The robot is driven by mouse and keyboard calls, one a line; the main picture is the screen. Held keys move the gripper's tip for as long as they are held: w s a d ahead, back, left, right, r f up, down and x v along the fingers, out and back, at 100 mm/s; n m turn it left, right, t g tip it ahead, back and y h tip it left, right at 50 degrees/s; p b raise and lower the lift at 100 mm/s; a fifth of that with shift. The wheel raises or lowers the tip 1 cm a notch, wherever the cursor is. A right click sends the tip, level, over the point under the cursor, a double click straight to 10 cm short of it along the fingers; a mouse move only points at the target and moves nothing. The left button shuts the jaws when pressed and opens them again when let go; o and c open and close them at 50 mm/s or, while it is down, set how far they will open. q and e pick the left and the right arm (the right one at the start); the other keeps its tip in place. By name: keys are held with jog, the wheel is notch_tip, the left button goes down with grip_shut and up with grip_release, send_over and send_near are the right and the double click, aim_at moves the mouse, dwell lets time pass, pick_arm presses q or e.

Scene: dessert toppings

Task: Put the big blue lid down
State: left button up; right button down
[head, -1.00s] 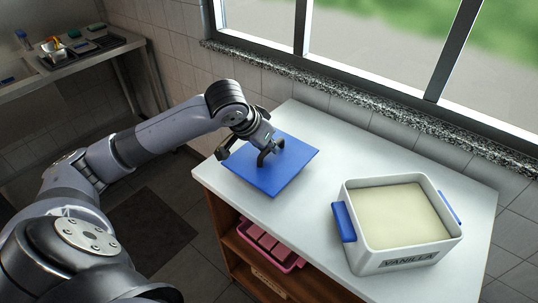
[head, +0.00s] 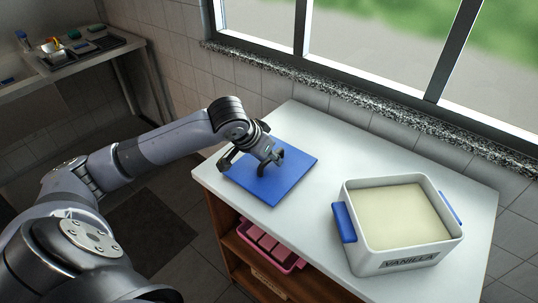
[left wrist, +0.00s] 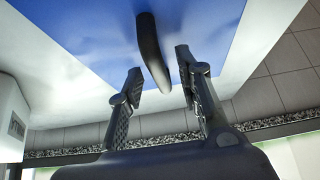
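The big blue lid (head: 285,185) lies flat on the left part of the white counter in the head view. Its blue face also shows in the left wrist view (left wrist: 90,35). Its dark curved handle (left wrist: 150,45) stands up from it. My left gripper (head: 268,160) is over the lid at the handle. In the left wrist view, the fingers of my left gripper (left wrist: 160,72) are apart, one on each side of the handle, with gaps visible. The white tub (head: 400,262) labelled VANILLA, filled with pale cream, stands uncovered at the right. My right gripper is not in view.
The white counter (head: 315,205) has free room between lid and tub. A pink tray (head: 290,262) sits on the shelf below. The window sill (head: 350,95) runs behind. A sink bench (head: 85,60) stands at far left.

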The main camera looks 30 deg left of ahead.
pick_arm(q)
jog(key=shift+r, duration=0.1)
jog(key=v, duration=1.2)
